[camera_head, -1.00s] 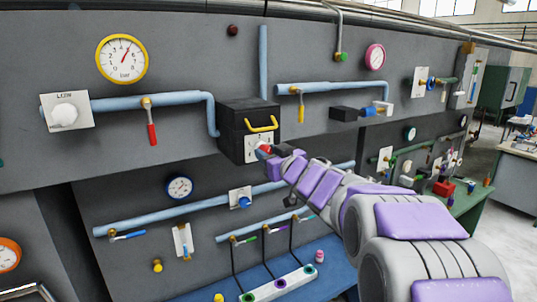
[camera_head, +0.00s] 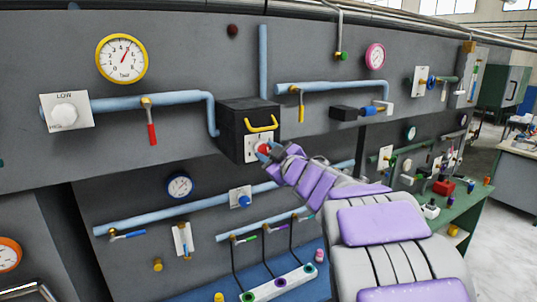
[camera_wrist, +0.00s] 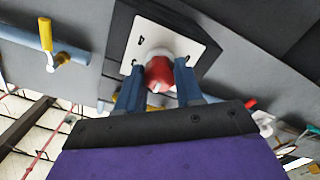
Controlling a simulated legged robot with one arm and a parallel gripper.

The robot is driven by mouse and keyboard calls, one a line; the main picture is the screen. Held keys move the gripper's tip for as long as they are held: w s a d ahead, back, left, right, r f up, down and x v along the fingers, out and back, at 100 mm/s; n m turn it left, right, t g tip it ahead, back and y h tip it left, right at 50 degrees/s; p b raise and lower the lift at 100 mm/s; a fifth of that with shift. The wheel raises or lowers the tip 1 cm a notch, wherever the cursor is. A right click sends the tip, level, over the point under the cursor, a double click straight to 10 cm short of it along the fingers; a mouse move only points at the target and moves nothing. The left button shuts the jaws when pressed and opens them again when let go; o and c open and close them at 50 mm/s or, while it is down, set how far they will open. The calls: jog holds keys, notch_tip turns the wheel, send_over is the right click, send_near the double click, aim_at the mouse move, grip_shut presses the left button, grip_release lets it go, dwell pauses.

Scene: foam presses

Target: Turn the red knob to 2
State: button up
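The red knob (camera_head: 264,149) is on a white dial plate (camera_head: 251,151) on the front of a black box (camera_head: 236,122). In the wrist view the knob (camera_wrist: 160,73) sits between the two blue fingers of my gripper (camera_wrist: 160,80). The fingers flank it closely and appear closed on its sides. The white plate (camera_wrist: 141,43) looks tilted in the wrist view, with a few dark numerals near its edge, too small to read surely. In the head view my gripper (camera_head: 269,153) covers part of the knob and plate, and the knob's pointing direction is unclear.
A yellow handle (camera_head: 262,125) sticks out from the box just above the plate. A yellow valve lever (camera_head: 301,106) hangs to the right, and a red lever (camera_head: 152,134) to the left. Blue pipes (camera_head: 180,99) run along the grey wall. A blue lower bench (camera_head: 215,290) lies below.

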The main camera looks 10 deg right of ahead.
jog(key=o, duration=0.4)
jog(key=v, duration=1.7)
jog(key=shift+s, duration=0.1)
